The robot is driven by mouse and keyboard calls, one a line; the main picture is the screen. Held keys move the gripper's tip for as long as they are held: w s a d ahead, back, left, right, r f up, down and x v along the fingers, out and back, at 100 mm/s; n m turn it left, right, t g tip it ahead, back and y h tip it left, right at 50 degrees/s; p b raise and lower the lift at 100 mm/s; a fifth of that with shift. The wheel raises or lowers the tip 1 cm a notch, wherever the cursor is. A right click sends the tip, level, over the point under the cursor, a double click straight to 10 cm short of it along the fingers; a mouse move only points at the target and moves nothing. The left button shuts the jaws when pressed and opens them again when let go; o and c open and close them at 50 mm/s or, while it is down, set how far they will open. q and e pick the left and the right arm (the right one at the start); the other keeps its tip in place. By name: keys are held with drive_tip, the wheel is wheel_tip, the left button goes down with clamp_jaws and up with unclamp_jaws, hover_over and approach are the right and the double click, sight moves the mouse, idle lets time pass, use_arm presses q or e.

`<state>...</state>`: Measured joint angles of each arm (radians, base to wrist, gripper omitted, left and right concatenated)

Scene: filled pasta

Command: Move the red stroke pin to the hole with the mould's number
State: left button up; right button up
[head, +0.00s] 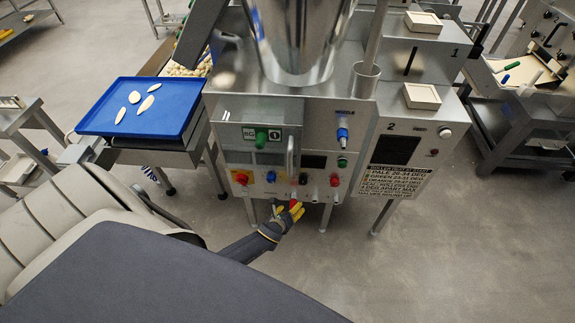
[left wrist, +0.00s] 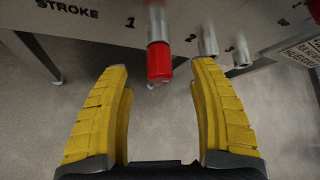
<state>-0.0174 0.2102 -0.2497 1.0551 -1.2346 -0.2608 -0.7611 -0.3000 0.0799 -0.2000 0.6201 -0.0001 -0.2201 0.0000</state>
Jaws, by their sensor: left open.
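The red stroke pin (left wrist: 159,62) has a red cap on a metal shank. It sticks out of the machine's front panel just right of a printed 1, in the row marked STROKE. In the head view, the left gripper (head: 290,213) is under the panel's lower edge. Cream trays (head: 422,96) sit by printed 1 and 2.
The machine front (head: 262,160) carries coloured knobs and a plate ending in a 1. A blue tray (head: 190,122) with several pale pieces stands left. A printed notice (head: 393,184) is on the right panel. The floor in front is clear.

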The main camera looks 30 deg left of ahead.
use_arm(q)
drive_tip(key=shift+v, duration=2.4)
drive_tip(key=v, duration=1.2)
drive_tip(key=s+a+f+n+g, duration=0.1)
drive_tip(key=s+f+n+g, duration=0.2)
drive_tip(key=s+f+n, duration=0.7)
drive_tip(key=s+a+f+n+g, duration=0.1)
drive_tip(key=s+f+n+g, duration=0.2)
drive_tip(key=s+f+n, duration=0.7)
drive_tip(key=s+d+f+n+g+h, duration=0.1)
drive_tip(key=s+d+f+n+g, duration=0.2)
drive_tip(key=s+d+f, duration=0.3)
drive_tip(key=s+f+g, duration=0.1)
drive_tip(key=s+f, duration=0.4)
drive_tip(key=s, duration=0.3)
drive_tip(key=shift+s+d+f+n+h, duration=0.2)
drive_tip(key=shift+d+f+n+h, duration=0.05)
drive_tip(key=shift+d+n+h, duration=0.1)
